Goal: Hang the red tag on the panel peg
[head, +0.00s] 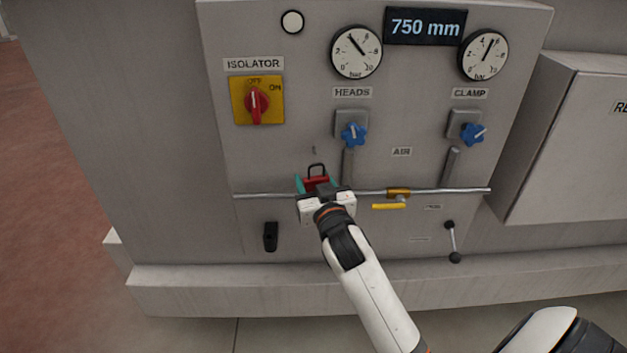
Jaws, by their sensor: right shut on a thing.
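The red tag (317,182) has a dark loop on top and stands roughly upright in front of the grey panel (290,140). My right gripper (316,186) is shut on the red tag, with teal fingertips at its sides. The gripper's body hides the tag's lower part. A small dark mark (314,150), perhaps the panel peg, shows on the panel just above the loop. The loop appears below it and apart from it. I cannot tell how far the tag is from the panel. My left gripper is not in view.
A horizontal pipe (450,190) with a yellow-handled valve (390,206) runs behind my gripper. The isolator switch (257,101) is up left. Blue knobs (353,134) and gauges (356,52) sit above right. A black handle (271,237) is below left. A grey cabinet (570,140) juts out at right.

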